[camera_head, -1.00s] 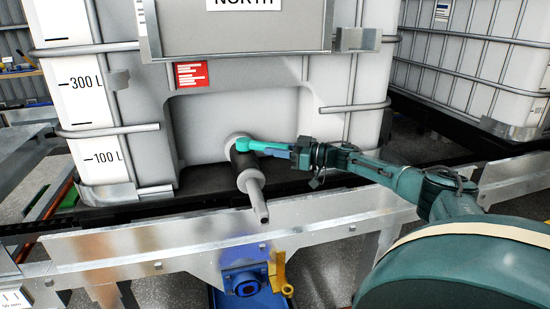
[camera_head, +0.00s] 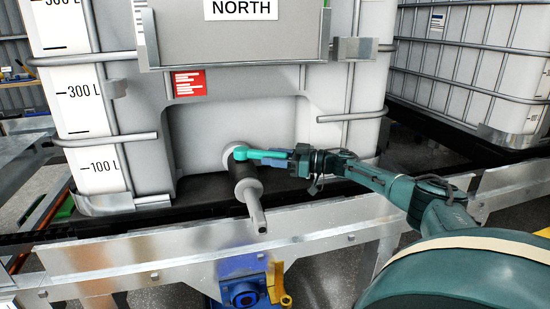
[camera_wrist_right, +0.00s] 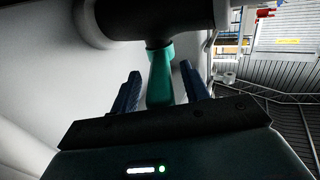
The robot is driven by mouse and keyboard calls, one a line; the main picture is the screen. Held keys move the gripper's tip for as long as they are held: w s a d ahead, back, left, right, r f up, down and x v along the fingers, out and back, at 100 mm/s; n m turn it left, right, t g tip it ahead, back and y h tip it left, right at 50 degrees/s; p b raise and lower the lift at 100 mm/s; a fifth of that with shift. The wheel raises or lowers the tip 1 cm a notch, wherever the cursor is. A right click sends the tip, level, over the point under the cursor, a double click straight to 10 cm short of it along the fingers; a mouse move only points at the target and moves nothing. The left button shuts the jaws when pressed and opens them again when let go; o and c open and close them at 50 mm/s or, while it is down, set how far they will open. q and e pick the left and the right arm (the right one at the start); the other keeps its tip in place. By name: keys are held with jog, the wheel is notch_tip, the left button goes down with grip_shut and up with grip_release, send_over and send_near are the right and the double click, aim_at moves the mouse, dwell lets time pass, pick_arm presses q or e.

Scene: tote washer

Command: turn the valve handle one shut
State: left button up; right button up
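The teal valve handle (camera_head: 262,154) sits on the dark valve (camera_head: 242,168) at the foot of the white tank. It points right, crosswise to the grey spout (camera_head: 254,203), which points down toward me. My right gripper (camera_head: 284,158) reaches in from the right at the handle's free end. In the right wrist view, the handle (camera_wrist_right: 160,78) stands between the two blue fingers of the gripper (camera_wrist_right: 160,71). A gap shows on each side, so the fingers are open around it, apart from it. The handle's tip is hidden behind the dark gripper body. My left gripper is not in view.
The caged white tank (camera_head: 120,110) stands on a dark base behind a metal rail (camera_head: 160,252). A blue valve (camera_head: 243,292) with a yellow lever (camera_head: 278,284) sits below the rail. A second tank (camera_head: 470,75) stands at the right.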

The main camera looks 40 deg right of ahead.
jog(key=v, duration=1.3)
jog(key=shift+p, duration=0.35)
